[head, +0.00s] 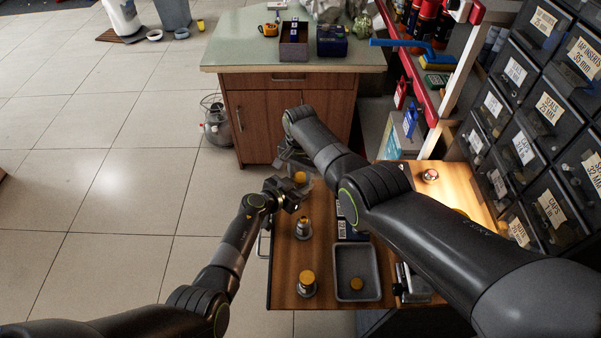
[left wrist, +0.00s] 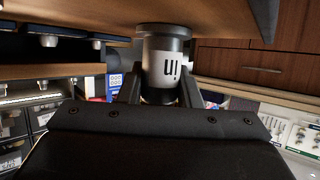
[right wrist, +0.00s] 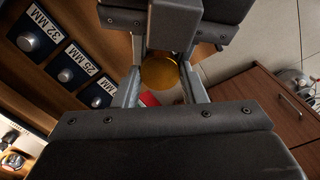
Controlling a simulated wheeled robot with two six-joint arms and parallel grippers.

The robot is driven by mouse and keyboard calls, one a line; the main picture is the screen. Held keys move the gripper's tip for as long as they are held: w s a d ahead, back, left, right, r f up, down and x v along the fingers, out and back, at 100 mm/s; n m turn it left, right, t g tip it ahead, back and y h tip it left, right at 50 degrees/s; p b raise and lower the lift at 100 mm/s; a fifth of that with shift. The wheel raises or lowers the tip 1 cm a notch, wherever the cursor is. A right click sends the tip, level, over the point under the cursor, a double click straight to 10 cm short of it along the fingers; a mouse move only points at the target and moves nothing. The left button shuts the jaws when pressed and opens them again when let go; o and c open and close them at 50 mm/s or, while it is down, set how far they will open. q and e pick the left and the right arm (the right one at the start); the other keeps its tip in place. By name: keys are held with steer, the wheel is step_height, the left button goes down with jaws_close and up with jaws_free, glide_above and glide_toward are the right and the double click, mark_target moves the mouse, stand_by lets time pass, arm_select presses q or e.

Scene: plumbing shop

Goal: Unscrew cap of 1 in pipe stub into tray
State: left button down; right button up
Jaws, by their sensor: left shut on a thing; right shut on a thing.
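The held pipe stub (left wrist: 162,75) is grey with a white label reading "in", upside down in the left wrist view. My left gripper (head: 297,192) is shut around its body. A round yellow cap (right wrist: 160,72) sits between the fingers of my right gripper (right wrist: 163,92), which is shut on it; the cap also shows in the head view (head: 300,177). Whether the cap is still seated on the stub is hidden. The grey tray (head: 341,262) on the wooden bench has one yellow cap (head: 356,284) in it.
Blue labelled blocks (right wrist: 84,58) lie beyond the tray, partly under my right arm. Labelled bins (head: 540,130) rise at the right.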

steer(key=o, duration=1.1)
step_height(320, 180, up, 4)
steer(key=shift+r, duration=0.25)
steer(key=shift+c, duration=0.6)
step_height(320, 180, up, 3)
steer(key=m, duration=0.2)
steer(key=shift+m, duration=0.7)
steer(key=shift+f, duration=3.75)
